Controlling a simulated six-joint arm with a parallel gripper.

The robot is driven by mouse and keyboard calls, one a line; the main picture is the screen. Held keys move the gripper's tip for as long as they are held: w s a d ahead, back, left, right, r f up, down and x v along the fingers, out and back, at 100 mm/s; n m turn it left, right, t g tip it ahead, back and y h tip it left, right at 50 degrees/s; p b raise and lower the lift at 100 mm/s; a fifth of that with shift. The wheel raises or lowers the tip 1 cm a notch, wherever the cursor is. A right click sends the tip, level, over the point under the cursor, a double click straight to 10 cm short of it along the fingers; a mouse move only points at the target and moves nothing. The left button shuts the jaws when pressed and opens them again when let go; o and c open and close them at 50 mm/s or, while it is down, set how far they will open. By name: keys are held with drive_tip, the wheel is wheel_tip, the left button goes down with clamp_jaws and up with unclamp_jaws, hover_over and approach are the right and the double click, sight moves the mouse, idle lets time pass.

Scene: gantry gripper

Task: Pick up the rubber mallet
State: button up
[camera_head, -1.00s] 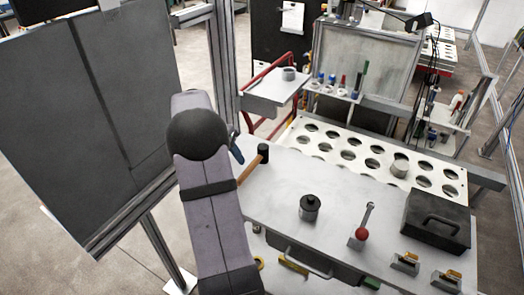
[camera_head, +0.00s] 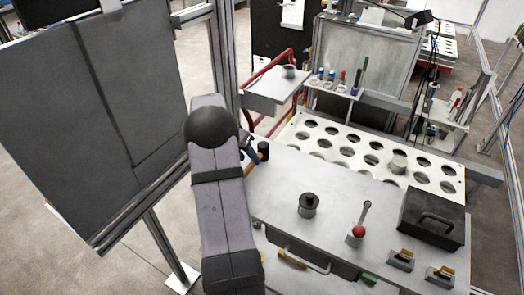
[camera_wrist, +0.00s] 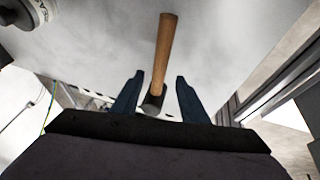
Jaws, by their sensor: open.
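The rubber mallet has a black head and a wooden handle. In the wrist view the wooden handle (camera_wrist: 165,52) points up the picture, and the dark head (camera_wrist: 153,101) lies between the two blue fingers. My gripper (camera_wrist: 158,85) is open, with one finger on each side of the mallet head. A gap shows on both sides, and I cannot tell how high the fingers are above the table. In the head view a blue finger of my gripper (camera_head: 250,148) shows near the head.
The grey table (camera_head: 330,185) carries a black canister (camera_head: 308,205), a red-knobbed lever (camera_head: 358,231) and a black case (camera_head: 432,216). A white perforated rack (camera_head: 345,143) lies behind. A large dark panel (camera_head: 60,120) stands left of my arm. The table middle is clear.

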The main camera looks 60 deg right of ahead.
sight(251, 162)
drive_tip(key=p+x, duration=0.1)
drive_tip(key=x, duration=0.1)
drive_tip(key=shift+s+f, duration=0.15)
drive_tip(key=shift+f, duration=0.15)
drive_tip(key=shift+d+f, duration=0.15)
drive_tip(key=shift+f, duration=0.1)
drive_tip(key=shift+f+b, duration=0.25)
drive_tip(key=shift+b, duration=0.2)
idle(0.3)
idle(0.3)
drive_tip(key=shift+r, duration=0.1)
clamp_jaws()
